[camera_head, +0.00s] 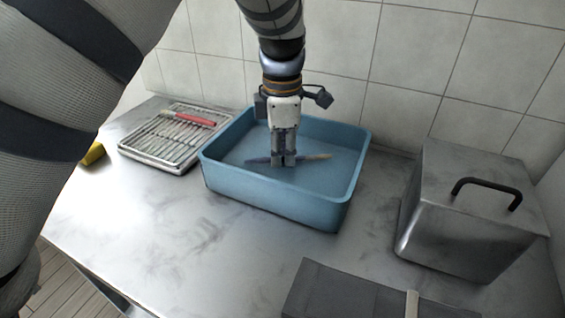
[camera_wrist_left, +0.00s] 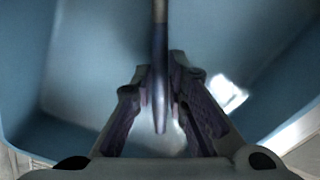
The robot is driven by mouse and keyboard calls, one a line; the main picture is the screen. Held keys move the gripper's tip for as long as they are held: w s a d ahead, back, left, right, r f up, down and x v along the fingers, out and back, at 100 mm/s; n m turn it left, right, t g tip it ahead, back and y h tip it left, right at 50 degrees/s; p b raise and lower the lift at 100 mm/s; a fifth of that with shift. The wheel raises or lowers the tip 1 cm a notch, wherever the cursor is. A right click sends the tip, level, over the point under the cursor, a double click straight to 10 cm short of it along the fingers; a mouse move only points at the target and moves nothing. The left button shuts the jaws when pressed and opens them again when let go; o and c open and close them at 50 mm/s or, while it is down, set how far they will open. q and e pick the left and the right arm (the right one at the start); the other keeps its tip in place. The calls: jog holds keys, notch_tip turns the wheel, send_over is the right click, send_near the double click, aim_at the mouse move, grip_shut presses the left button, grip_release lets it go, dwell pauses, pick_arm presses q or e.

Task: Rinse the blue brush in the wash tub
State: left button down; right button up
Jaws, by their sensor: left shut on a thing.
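The blue wash tub (camera_head: 270,208) stands on the metal counter near the wall. My left gripper (camera_head: 284,163) points straight down inside the tub. It is shut on the blue brush (camera_head: 318,156), which lies roughly level across the fingers, with a pale end to the right and a dark blue end to the left. In the left wrist view the brush (camera_wrist_left: 160,60) runs between the two fingers (camera_wrist_left: 162,105), with the tub's blue walls around it. I cannot tell whether the brush touches the tub's bottom. My right gripper is not in view.
A metal box (camera_head: 462,215) with a black handle stands at the right. A dark grey flat item (camera_head: 335,295) is at the front. The counter's front left is clear.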

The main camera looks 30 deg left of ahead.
aim_at(283, 160)
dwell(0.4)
pick_arm(q)
notch_tip(283, 160, up, 10)
jog(key=p, duration=0.1)
jog(key=shift+p, duration=0.35)
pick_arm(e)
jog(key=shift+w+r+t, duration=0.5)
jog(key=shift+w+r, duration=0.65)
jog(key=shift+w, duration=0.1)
pick_arm(q)
jog(key=shift+r, duration=0.1)
dwell(0.8)
jog(key=shift+r, duration=1.95)
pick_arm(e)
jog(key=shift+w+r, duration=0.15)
